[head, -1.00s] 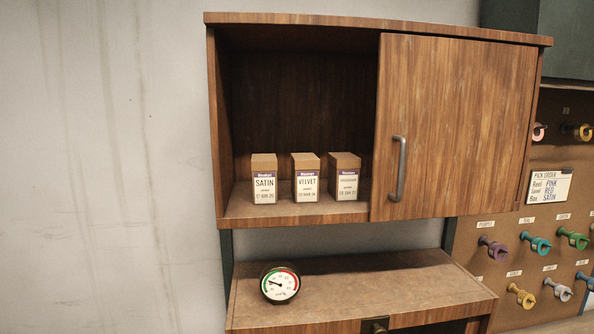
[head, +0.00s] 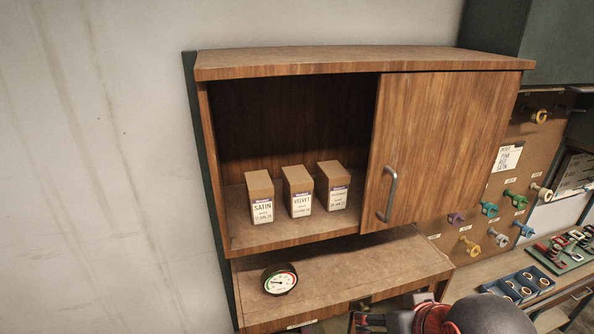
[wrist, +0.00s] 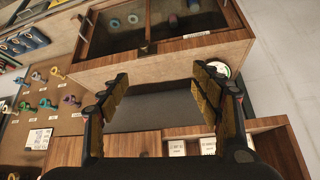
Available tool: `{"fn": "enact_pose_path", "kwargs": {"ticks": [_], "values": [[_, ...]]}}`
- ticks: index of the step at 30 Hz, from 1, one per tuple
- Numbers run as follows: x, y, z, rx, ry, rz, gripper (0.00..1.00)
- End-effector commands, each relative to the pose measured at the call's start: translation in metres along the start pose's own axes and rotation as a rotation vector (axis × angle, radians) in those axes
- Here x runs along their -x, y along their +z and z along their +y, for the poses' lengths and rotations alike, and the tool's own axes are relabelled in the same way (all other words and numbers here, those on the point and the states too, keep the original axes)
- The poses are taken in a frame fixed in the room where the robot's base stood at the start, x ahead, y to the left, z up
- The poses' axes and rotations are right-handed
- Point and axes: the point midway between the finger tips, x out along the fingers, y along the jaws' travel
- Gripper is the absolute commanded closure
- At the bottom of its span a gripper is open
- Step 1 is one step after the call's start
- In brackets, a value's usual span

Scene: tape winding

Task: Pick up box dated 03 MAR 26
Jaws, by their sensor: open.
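Three brown boxes with white labels stand upright in a row on the open left shelf of the wall cabinet. The left box (head: 261,197) reads SATIN, the middle box (head: 298,192) reads VELVET; the right box (head: 333,186) has a name too small to read. The dates are tiny; the VELVET one looks like 03 MAR 26, not certain. My gripper (head: 370,320) shows partly at the bottom edge, below the cabinet and away from the boxes. In the wrist view my gripper (wrist: 160,88) is open and empty, with two box labels (wrist: 177,148) low behind it.
The cabinet's sliding door (head: 440,150) covers its right half, with a handle (head: 387,194) beside the opening. A dial gauge (head: 280,279) sits on the lower cabinet (head: 335,272). Pegs with coloured reels and an order card (head: 507,158) are on the right.

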Motion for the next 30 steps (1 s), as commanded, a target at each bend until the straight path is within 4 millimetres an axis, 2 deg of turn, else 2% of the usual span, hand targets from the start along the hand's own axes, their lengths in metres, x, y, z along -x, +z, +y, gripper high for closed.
{"fn": "enact_pose_path", "kwargs": {"ticks": [1,6,12,15,18,22,30], "values": [[0.007,-0.033,-0.010,0.021,-0.023,0.042,0.36],[-0.007,-0.127,-0.050,0.084,-0.095,0.239,0.36],[-0.021,-0.223,-0.096,0.127,-0.145,0.468,0.36],[-0.025,-0.259,-0.114,0.135,-0.152,0.561,0.36],[-0.026,-0.278,-0.123,0.137,-0.153,0.616,0.36],[-0.031,-0.291,-0.128,0.137,-0.150,0.644,0.36],[-0.067,-0.317,-0.136,0.137,-0.150,0.644,0.36]]}}
